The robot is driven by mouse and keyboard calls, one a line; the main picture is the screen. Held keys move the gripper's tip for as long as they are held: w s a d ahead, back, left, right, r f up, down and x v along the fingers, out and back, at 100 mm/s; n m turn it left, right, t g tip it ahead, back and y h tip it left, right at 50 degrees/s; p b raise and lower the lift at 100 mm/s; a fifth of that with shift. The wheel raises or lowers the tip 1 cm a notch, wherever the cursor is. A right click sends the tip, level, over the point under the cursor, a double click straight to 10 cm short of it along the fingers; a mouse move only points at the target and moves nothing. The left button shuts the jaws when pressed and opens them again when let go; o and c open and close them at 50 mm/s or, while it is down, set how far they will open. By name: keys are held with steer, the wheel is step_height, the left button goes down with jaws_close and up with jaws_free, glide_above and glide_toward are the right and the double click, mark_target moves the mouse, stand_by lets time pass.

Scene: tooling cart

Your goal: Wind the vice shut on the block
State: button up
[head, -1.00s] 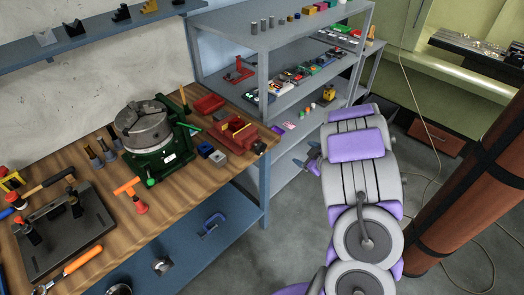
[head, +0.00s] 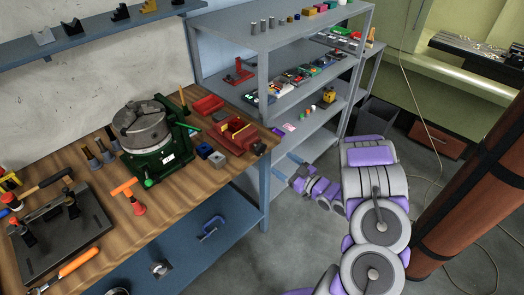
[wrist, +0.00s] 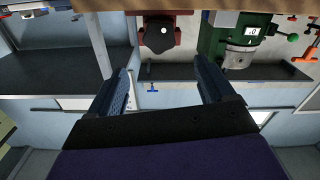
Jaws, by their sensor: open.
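The red vice (head: 232,137) sits at the right end of the wooden bench. A yellowish strip shows between its sides, and I cannot tell whether this is the block. A dark knob-like part (head: 259,148) is at its near end. In the wrist view, which looks upside down, the red vice (wrist: 160,22) is at the top middle, with a dark angular part (wrist: 160,42) facing me. My gripper (head: 283,166) is open and empty, off the bench's right end and apart from the vice. In the wrist view my gripper (wrist: 161,68) has its fingers wide apart.
A green rotary table (head: 150,140) stands left of the vice. A grey shelf unit (head: 285,95) is behind my gripper. A brown column (head: 470,195) is at the right.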

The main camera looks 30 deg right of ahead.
mark_target(264, 149)
steer(key=b+x, duration=0.1)
steer(key=x, duration=1.1)
steer(key=shift+f+b, duration=0.1)
steer(key=shift+b, duration=0.3)
steer(key=c, duration=1)
steer(key=shift+o, duration=0.2)
steer(key=shift+s+p, duration=0.1)
steer(key=shift+p, duration=0.25)
steer(key=m+p, duration=0.1)
steer(key=p, duration=0.1)
steer(key=m+p, duration=0.1)
steer(key=p, duration=0.1)
steer(key=shift+d+r+m, duration=0.1)
steer(key=shift+r+m, duration=0.2)
steer(key=shift+m, duration=0.1)
steer(key=m+p, duration=0.4)
steer(key=p, duration=0.1)
steer(key=shift+d, duration=0.1)
steer(key=m+p, duration=0.1)
steer(key=m, duration=0.1)
steer(key=m+p, duration=0.1)
steer(key=m, duration=0.1)
steer(key=shift+d+f, duration=0.1)
steer(key=shift+f, duration=0.1)
steer(key=shift+w+d+f+m+p, duration=0.1)
steer(key=shift+m+p, duration=0.25)
steer(key=shift+m, duration=0.4)
steer(key=shift+w+f+m+p, duration=0.1)
steer(key=shift+m+p, duration=0.2)
steer(key=shift+m, duration=0.45)
